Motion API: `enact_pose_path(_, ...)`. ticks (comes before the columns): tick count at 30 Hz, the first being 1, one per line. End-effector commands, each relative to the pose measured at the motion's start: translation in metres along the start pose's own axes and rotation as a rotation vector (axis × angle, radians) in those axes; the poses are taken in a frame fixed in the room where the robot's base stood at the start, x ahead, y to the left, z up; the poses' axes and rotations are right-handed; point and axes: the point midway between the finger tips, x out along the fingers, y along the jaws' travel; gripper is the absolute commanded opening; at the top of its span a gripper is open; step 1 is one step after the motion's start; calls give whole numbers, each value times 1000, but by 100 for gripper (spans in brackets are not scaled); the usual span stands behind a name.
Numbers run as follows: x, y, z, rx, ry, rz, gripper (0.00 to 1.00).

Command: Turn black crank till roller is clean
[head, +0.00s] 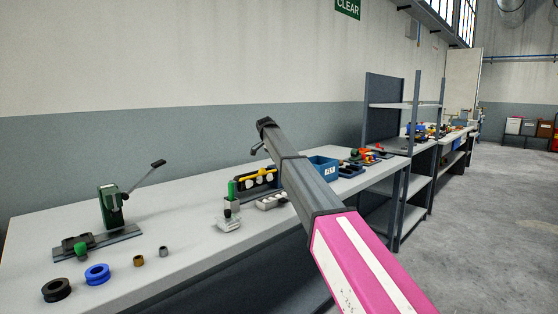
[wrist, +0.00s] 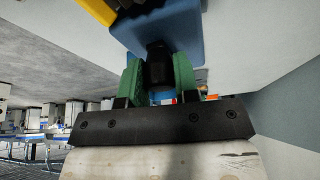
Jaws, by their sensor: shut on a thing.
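My gripper (wrist: 157,80) has green pads and is shut on a black crank grip (wrist: 157,62), one pad on each side, in the wrist view. A blue body (wrist: 175,30) lies right behind the grip, with a yellow part (wrist: 100,8) at the top left. No roller can be made out there, so I cannot tell how clean it is. In the head view my pink and grey arm reaches over the bench, and I cannot make out the gripper or the grip.
The grey bench (head: 190,235) holds a green lever press (head: 112,205), a black ring (head: 56,289), a blue ring (head: 97,273), a black stand with a yellow bar (head: 258,177) and a blue bin (head: 323,168). Shelving (head: 405,105) stands beyond. The floor at right (head: 480,230) is clear.

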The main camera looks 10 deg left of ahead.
Motion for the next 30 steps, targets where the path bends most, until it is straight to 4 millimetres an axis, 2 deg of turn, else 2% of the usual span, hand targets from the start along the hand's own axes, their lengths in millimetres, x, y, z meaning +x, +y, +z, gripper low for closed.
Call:
enact_pose_path(9,0,-4,0,69,0,28,5)
enact_pose_path(21,0,-4,0,74,0,30,5)
enact_pose_path(22,0,-4,0,74,0,30,32)
enact_pose_path(24,0,-4,0,74,0,30,54)
enact_pose_path(30,0,-4,1,73,0,30,54)
